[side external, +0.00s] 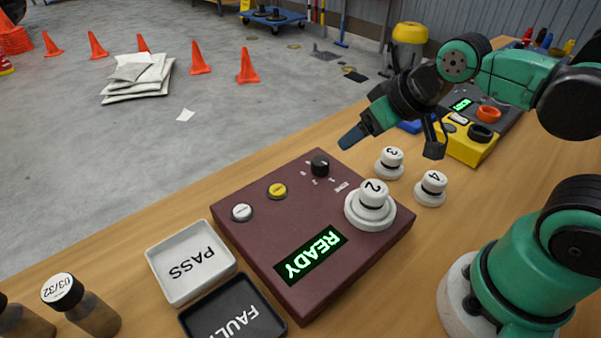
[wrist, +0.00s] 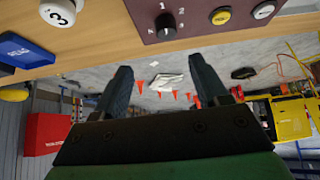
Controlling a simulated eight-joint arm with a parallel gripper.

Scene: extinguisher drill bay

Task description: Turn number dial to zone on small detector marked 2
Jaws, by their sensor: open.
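The small white detector marked 2 (side external: 373,193) sits upright on a round white base on the maroon test panel (side external: 255,236). The black number dial (side external: 320,163) is near the panel's far corner, with small numbers around it. In the wrist view the dial (wrist: 166,26) shows at the top, with a 1 and a 2 readable beside it; I cannot tell which number it points to. My gripper (side external: 393,144) is open and empty, above and behind the panel, apart from the dial and the detector. Its two dark fingers also show in the wrist view (wrist: 162,82).
Detectors 3 (side external: 389,163) and 4 (side external: 431,188) stand right of the panel. The panel has a yellow button (side external: 277,190), a white button (side external: 242,212) and a READY display (side external: 310,253). A PASS tray (side external: 160,258) and a FAULT tray (side external: 274,308) lie left.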

